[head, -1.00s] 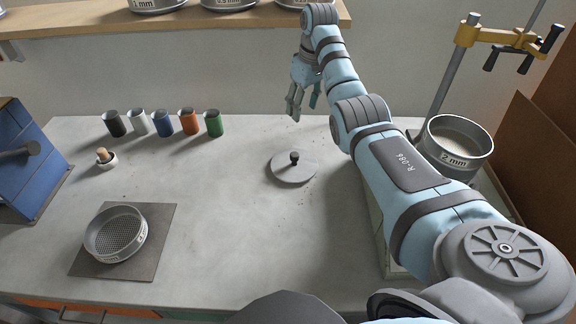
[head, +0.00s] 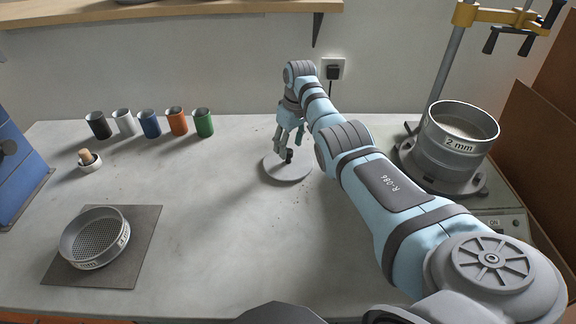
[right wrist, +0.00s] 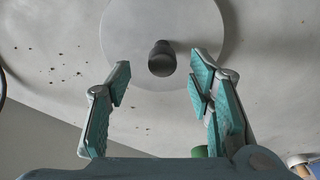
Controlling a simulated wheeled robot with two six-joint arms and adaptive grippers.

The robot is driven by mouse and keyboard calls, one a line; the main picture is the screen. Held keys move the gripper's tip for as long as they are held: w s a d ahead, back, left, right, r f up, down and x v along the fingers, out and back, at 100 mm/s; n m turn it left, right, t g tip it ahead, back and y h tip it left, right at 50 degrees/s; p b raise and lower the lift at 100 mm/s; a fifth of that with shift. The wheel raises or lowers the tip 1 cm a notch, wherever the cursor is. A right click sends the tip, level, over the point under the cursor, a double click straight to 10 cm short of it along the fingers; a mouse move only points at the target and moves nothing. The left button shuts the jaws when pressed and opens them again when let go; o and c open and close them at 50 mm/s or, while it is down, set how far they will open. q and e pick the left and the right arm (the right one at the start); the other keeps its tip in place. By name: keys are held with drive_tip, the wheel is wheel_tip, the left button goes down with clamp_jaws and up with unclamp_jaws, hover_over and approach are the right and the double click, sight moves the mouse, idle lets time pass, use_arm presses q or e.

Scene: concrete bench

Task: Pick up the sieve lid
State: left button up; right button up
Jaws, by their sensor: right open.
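The sieve lid (head: 287,172) is a flat grey disc with a dark upright knob (head: 289,156). It lies on the bench in the middle of the head view. My right gripper (head: 287,147) is over the lid, close to its knob. In the right wrist view the lid (right wrist: 125,30) is at the top, with the knob (right wrist: 161,60) between the lines of the two fingers and just beyond their tips. The right gripper (right wrist: 160,72) is open and empty. My left gripper is not in view.
A sieve (head: 95,237) sits on a dark mat (head: 135,235) at the left front. Several coloured cups (head: 150,124) stand in a row at the back left. A 2 mm sieve (head: 459,135) stands at the right.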

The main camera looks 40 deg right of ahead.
drive_tip(key=f, duration=0.1)
drive_tip(key=f+b, duration=0.1)
drive_tip(key=f, duration=0.1)
drive_tip(key=shift+w+a+f, duration=0.15)
drive_tip(key=shift+w+f, duration=0.05)
drive_tip(key=shift+f, duration=0.05)
drive_tip(key=shift+r, duration=0.1)
drive_tip(key=shift+c, duration=0.6)
clamp_jaws()
drive_tip(key=shift+r, duration=0.1)
wheel_tip(320, 180, up, 20)
drive_tip(key=p, duration=0.4)
